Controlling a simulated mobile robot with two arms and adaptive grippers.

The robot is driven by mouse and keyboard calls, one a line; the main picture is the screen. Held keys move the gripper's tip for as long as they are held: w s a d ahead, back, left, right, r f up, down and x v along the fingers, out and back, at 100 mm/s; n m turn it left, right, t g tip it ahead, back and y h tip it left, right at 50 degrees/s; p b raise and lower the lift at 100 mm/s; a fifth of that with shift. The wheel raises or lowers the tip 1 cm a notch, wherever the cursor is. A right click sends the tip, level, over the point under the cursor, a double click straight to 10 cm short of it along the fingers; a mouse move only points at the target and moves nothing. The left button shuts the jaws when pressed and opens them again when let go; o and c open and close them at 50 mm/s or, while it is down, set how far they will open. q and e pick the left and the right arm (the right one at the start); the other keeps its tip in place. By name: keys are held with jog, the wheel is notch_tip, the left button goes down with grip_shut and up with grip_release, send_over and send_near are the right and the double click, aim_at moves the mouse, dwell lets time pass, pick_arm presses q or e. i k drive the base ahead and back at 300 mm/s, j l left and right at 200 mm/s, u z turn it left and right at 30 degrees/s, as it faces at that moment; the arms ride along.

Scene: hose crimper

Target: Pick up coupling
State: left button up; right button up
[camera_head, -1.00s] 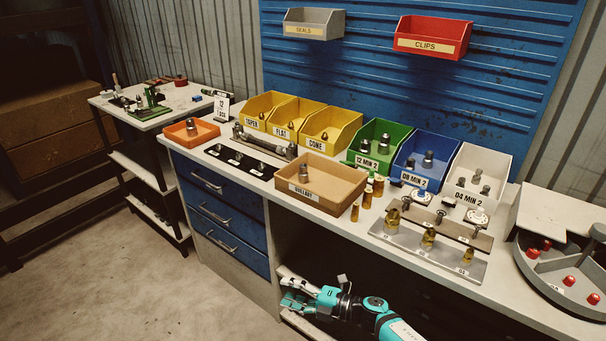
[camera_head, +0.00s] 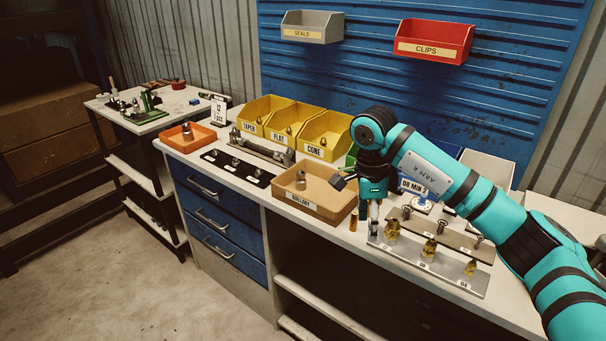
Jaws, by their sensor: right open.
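My right gripper (camera_head: 373,222) points down over the bench, just right of the brown tray and at the left end of the metal plate with brass pieces. It is small and partly dark here; its fingers are open and I see nothing held. Metal fittings that could be the coupling sit in the yellow bins marked TAPER (camera_head: 265,108), FLAT (camera_head: 291,122) and CONE (camera_head: 327,134). Another metal fitting (camera_head: 300,180) stands in the brown tray (camera_head: 325,205). Which is the coupling I cannot tell. My left gripper is out of view.
An orange tray (camera_head: 176,143) with a fitting stands at the bench's left end. The metal plate (camera_head: 455,275) holds several brass pieces. A brass cylinder (camera_head: 353,223) stands close to my right gripper. A grey bin (camera_head: 312,27) and red CLIPS bin (camera_head: 434,42) hang on the wall.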

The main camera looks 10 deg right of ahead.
aim_at(300, 180)
jog(key=i+l, duration=0.4)
jog(key=i, duration=0.2)
jog(key=i+l, duration=0.45)
jog(key=i, duration=0.2)
